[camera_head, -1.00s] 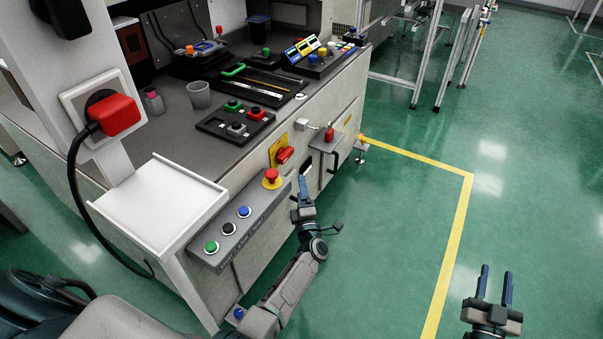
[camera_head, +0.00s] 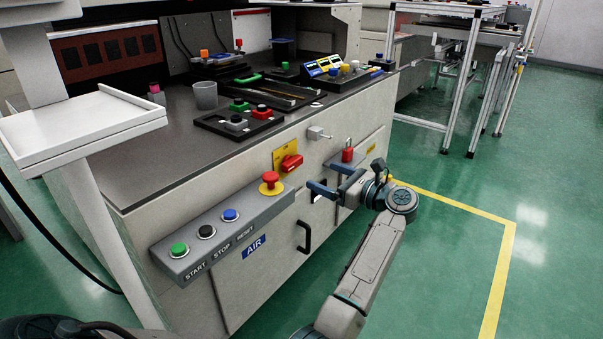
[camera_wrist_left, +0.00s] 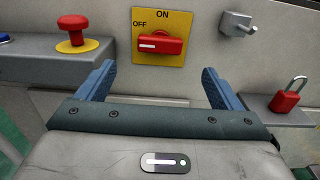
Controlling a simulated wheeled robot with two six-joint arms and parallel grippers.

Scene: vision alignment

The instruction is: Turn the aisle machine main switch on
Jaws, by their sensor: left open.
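The main switch is a red rotary knob (camera_head: 291,163) on a yellow plate (camera_head: 279,156) on the machine's front. In the left wrist view the knob (camera_wrist_left: 158,43) lies horizontal, with its white mark at the left, beside OFF; ON is printed at the top of the plate (camera_wrist_left: 159,15). My left gripper (camera_head: 321,177) is open and empty in front of the panel, lower and to the right of the knob in the head view. In the wrist view its blue fingers (camera_wrist_left: 158,70) stand apart left and right below the knob, not touching it. My right gripper is out of view.
A red emergency button (camera_head: 270,183) sits left of the switch on a grey button box (camera_head: 222,232). A black door handle (camera_head: 304,237) is below. The green floor at right is clear.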

